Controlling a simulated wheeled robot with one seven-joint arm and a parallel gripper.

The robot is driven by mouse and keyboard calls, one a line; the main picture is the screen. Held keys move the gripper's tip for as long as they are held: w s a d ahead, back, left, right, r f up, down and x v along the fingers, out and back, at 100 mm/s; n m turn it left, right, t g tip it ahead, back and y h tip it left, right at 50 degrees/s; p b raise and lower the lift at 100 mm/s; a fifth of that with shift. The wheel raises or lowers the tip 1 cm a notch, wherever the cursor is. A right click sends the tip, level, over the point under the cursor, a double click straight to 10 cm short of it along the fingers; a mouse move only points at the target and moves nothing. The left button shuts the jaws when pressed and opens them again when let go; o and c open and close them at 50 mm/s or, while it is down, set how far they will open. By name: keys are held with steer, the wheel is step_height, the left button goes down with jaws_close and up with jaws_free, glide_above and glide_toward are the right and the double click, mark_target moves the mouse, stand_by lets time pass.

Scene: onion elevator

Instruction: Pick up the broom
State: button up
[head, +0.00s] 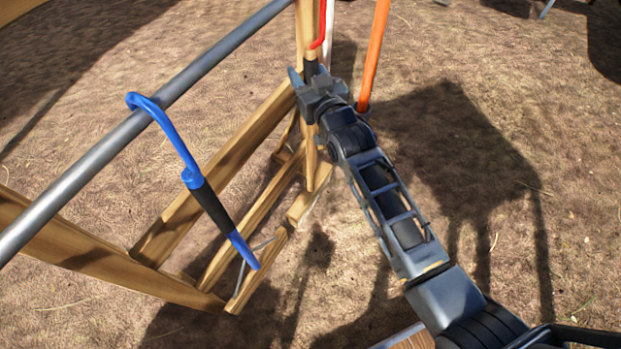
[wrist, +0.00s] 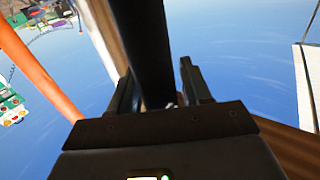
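No broom head shows clearly in either view. In the wrist view a long black handle (wrist: 150,50) runs between the two fingers of my gripper (wrist: 160,90). The fingers are close on both sides of it; I cannot tell whether they press on it. Its lower end is hidden behind my gripper. An orange pole (head: 374,55) stands just right of my gripper and shows at the left in the wrist view (wrist: 35,60).
A grey metal rail (head: 85,165) crosses at left, on a wooden frame (head: 215,190). A blue hooked tool (head: 175,140) with a black grip hangs from the rail. Bare, shadowed ground (head: 540,150) lies open at right. A wooden post (wrist: 100,35) is beside the black handle.

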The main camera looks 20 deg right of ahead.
jaws_close()
steer(key=shift+r, duration=0.15)
stand_by(0.5)
